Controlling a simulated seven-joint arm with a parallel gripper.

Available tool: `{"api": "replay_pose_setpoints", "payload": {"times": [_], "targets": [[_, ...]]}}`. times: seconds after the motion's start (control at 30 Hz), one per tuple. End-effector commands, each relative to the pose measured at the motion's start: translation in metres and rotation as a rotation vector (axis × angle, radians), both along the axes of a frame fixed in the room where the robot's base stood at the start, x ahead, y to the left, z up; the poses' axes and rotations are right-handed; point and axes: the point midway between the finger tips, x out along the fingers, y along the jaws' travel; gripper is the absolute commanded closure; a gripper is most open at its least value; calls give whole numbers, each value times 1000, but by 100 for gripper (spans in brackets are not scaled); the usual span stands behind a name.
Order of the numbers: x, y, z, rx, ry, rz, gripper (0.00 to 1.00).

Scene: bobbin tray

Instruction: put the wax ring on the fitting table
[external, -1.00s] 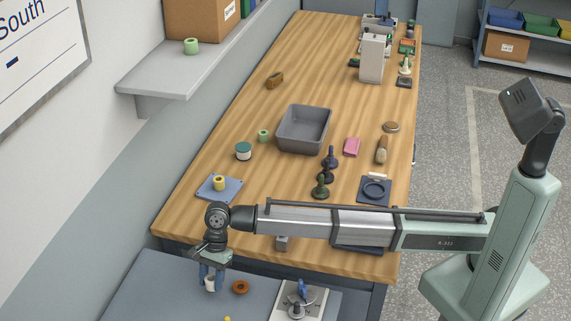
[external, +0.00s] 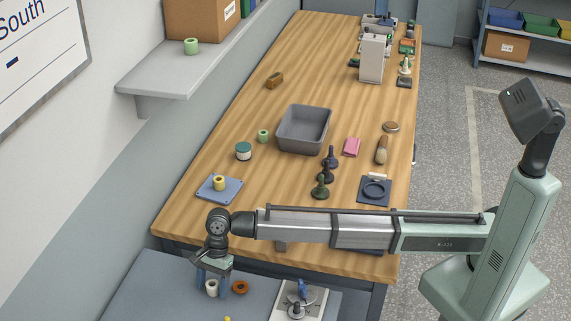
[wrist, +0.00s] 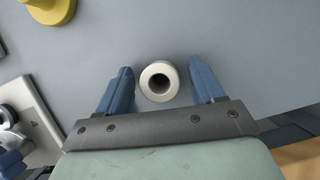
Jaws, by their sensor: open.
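A cream-white hollow cylinder, which I take to be the wax ring (external: 212,288), stands upright on the grey-blue low table (external: 160,290), which I take to be the fitting table. In the wrist view the ring (wrist: 146,83) is seen from above, its hole facing me. My gripper (wrist: 163,84) is open, with one blue finger on each side of the ring. A visible gap shows on the right; the left finger is very near. In the external view my gripper (external: 212,282) is low over the table.
An orange-brown ring (external: 240,287) lies close right of my gripper. A white plate with metal parts (external: 300,302) is farther right. A yellow object (wrist: 48,8) lies nearby. The wooden bench (external: 180,225) behind holds a grey bin (external: 304,148) and a blue plate with a yellow spool.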

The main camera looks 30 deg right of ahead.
Motion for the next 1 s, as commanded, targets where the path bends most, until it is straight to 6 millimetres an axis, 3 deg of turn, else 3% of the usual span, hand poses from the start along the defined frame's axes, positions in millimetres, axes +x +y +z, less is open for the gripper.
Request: {"api": "replay_pose_setpoints", "payload": {"times": [0.27,0.7,1.0], "targets": [[2,-3,12,1,-1,0,33],[20,-26,84,2,-1,-1,33],[27,-36,111,0,0,0,33]]}}
